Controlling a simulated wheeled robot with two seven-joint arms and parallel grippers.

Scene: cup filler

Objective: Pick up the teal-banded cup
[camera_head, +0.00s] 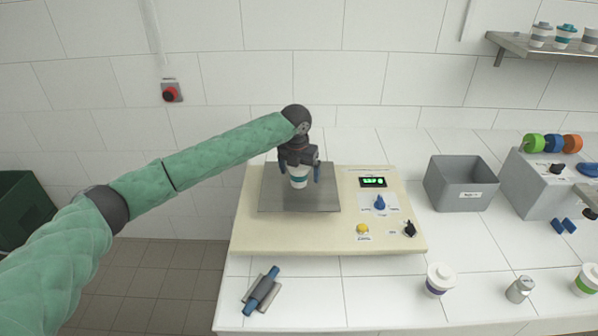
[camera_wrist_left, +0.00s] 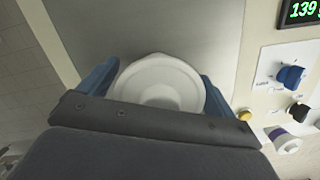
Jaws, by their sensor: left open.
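A white cup (camera_head: 299,181) with a hint of a teal band stands on the grey metal plate (camera_head: 325,201) of the cream machine. In the left wrist view the cup (camera_wrist_left: 160,88) shows from above as a white round rim. My left gripper (camera_head: 299,172) is over it and open, with one blue finger on either side of the cup. The left wrist view shows the gripper (camera_wrist_left: 158,92) with its fingers very close to the cup's sides; contact cannot be told. Its dark palm hides part of the cup and band.
The cream machine (camera_head: 384,240) has a lit display, blue knob and yellow button. A grey bin (camera_head: 459,190) stands to its right. A purple-banded cup (camera_head: 439,280) and a metal canister (camera_head: 519,289) stand in front. A shelf (camera_head: 510,42) holds several cups. A blue-handled tool (camera_head: 262,290) lies front left.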

